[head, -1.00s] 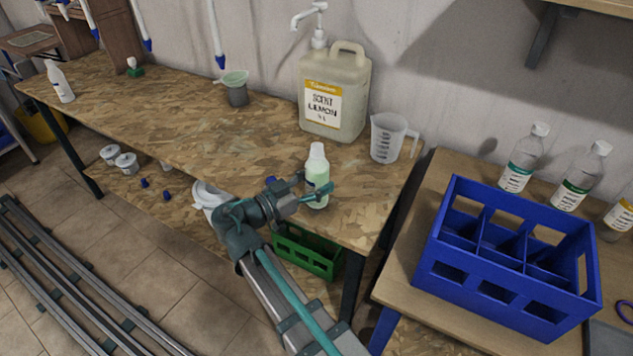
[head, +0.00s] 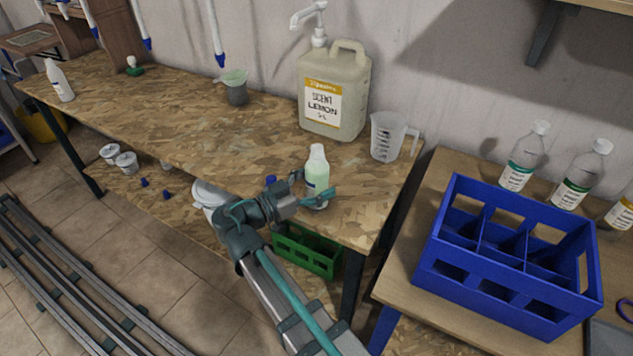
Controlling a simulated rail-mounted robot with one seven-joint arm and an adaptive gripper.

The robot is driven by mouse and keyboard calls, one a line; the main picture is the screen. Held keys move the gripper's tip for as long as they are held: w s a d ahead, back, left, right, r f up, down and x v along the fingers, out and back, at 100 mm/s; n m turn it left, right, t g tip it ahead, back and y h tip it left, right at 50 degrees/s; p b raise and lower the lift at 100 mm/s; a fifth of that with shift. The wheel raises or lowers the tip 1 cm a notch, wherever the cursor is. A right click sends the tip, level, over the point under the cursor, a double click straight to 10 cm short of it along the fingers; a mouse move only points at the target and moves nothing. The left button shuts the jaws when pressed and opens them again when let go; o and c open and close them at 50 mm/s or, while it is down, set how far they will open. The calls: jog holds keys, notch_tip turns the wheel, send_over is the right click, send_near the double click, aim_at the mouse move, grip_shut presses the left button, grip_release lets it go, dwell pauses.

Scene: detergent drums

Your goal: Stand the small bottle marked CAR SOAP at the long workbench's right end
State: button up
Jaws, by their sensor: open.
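A small bottle (head: 317,172) with a white cap and pale green contents stands upright on the right end of the long workbench (head: 365,215), near its front edge. Its label is mostly hidden, so I cannot read the marking. My gripper (head: 312,188) is open at the bottle's lower part, with one finger in front and the other at its left side. I cannot tell whether the fingers touch it. Another small white bottle (head: 60,82) stands at the bench's far left end; its label is too small to read.
A large SCENT LEMON canister (head: 345,80) with a pump and a clear measuring jug (head: 388,138) stand behind the bottle. A blue divided crate (head: 500,290) and several clear bottles (head: 523,160) occupy the table at right. A green crate (head: 308,252) is below the bench. The bench's middle is mostly clear.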

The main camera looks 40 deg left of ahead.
jog(key=shift+r, duration=0.25)
jog(key=v, duration=1.2)
jog(key=shift+b, duration=0.45)
jog(key=shift+f, duration=0.1)
